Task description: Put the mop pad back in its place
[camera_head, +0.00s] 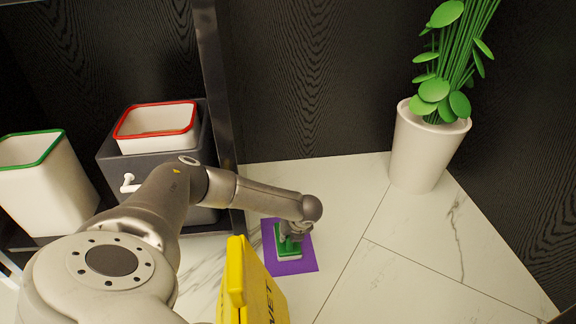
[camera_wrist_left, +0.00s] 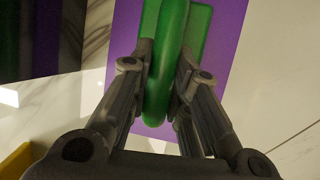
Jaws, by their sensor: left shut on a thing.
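The mop pad (camera_head: 289,254) has a green top and a pale underside. It is on or just above a purple square mat (camera_head: 309,264) on the floor; I cannot tell whether it touches. My left gripper (camera_head: 292,231) is above the mop pad and points down at it. In the left wrist view, both fingers (camera_wrist_left: 165,75) are shut on the green handle of the mop pad (camera_wrist_left: 172,45), with the purple mat (camera_wrist_left: 229,45) beneath. The arm hides part of the mop pad in the head view. My right gripper is not in view.
A yellow wet-floor sign (camera_head: 252,292) stands just in front of the mat. A white planter (camera_head: 427,150) is at the back right. A red-rimmed bin (camera_head: 157,127) and a green-rimmed bin (camera_head: 45,185) are on the left. Marble floor (camera_head: 385,290) right of the mat is clear.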

